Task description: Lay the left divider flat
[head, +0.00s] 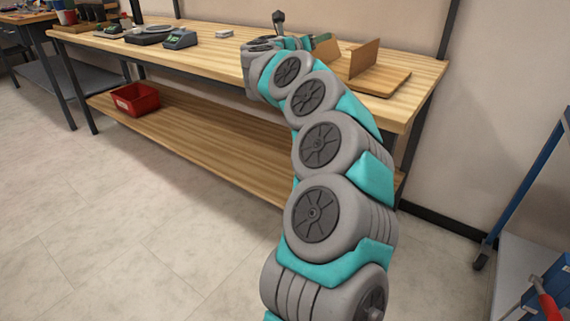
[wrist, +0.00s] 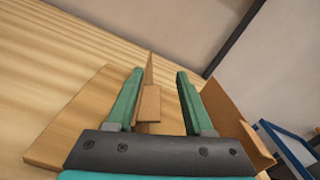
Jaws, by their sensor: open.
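A wooden base board (head: 385,84) lies on the bench at its right end, with two thin wooden dividers on it. The left divider (head: 325,50) stands up, partly hidden behind my arm. The right divider (head: 364,57) stands upright, apart from it. In the wrist view my gripper (wrist: 160,72) is open, its two green fingers spread. The left divider (wrist: 149,72) shows nearly edge-on between the fingers, nearer the left one; I cannot tell whether they touch. The right divider (wrist: 230,108) is outside the right finger, and the board (wrist: 70,125) shows at left.
The wooden bench (head: 210,62) has a small scale (head: 180,39) and other items toward its left end. A red bin (head: 136,99) sits on the lower shelf. A wall is behind, and a blue-framed cart (head: 530,180) stands at right.

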